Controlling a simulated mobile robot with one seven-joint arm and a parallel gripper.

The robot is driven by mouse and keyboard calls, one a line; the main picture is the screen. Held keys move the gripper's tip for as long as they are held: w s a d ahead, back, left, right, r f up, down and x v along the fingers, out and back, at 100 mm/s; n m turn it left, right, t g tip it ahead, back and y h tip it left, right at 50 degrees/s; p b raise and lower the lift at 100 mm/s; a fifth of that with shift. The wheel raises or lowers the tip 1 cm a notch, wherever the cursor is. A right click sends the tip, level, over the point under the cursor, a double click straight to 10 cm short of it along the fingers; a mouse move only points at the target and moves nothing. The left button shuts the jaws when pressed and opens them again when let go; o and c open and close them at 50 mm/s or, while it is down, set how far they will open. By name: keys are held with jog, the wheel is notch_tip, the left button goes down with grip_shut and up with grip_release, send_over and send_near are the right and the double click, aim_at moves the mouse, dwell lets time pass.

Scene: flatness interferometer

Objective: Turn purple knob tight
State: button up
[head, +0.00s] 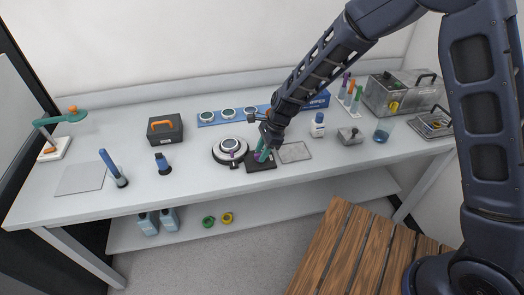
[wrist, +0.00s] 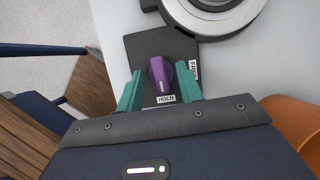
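The purple knob (wrist: 160,74) stands on a dark plate (wrist: 140,50) in the wrist view. Its pale pointer mark faces a white label reading HOLD (wrist: 166,99); a second label, partly hidden, is at the right. My gripper (wrist: 159,70) is open, with one teal finger on each side of the knob and a visible gap on both sides. Contact cannot be seen. In the head view my gripper (head: 264,151) points down at the dark plate (head: 262,166) and mostly hides the knob.
A round silver-and-black instrument (head: 230,150) stands just left of the plate. A grey textured plate (head: 294,152) lies to the right. A blue rack (head: 228,115) with round optics is behind. A black box (head: 165,128) with an orange handle stands farther left.

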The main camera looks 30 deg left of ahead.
jog(key=v, duration=1)
jog(key=shift+d+r, duration=0.15)
jog(key=shift+r, duration=0.15)
jog(key=shift+w, duration=0.2)
jog(key=w+d+r+n+t, duration=0.1)
jog(key=w+d+r, duration=0.45)
jog(key=d, duration=0.45)
jog(key=w+d+r+n+t, duration=0.2)
jog(key=w+d+r, duration=0.35)
jog(key=d, duration=0.45)
jog(key=w+d+r+n+t, duration=0.1)
jog(key=w+d+r, duration=0.45)
jog(key=d, duration=0.45)
jog(key=s+d+r+n+t, duration=0.1)
jog(key=s+d+r, duration=0.1)
jog(key=d, duration=0.7)
jog(key=s+d+r+n+t, duration=0.1)
jog(key=d+r+n, duration=0.15)
jog(key=d, duration=0.65)
jog(key=s+d+t+h, duration=0.1)
jog(key=s+d, duration=0.3)
jog(key=d, duration=0.2)
jog(key=s+d+n+h, duration=0.1)
jog(key=s+d+h, duration=0.1)
jog(key=s+d, duration=0.3)
jog(key=shift+d+r+t, duration=0.25)
jog(key=shift+d+t, duration=0.15)
jog(key=shift+d, duration=0.75)
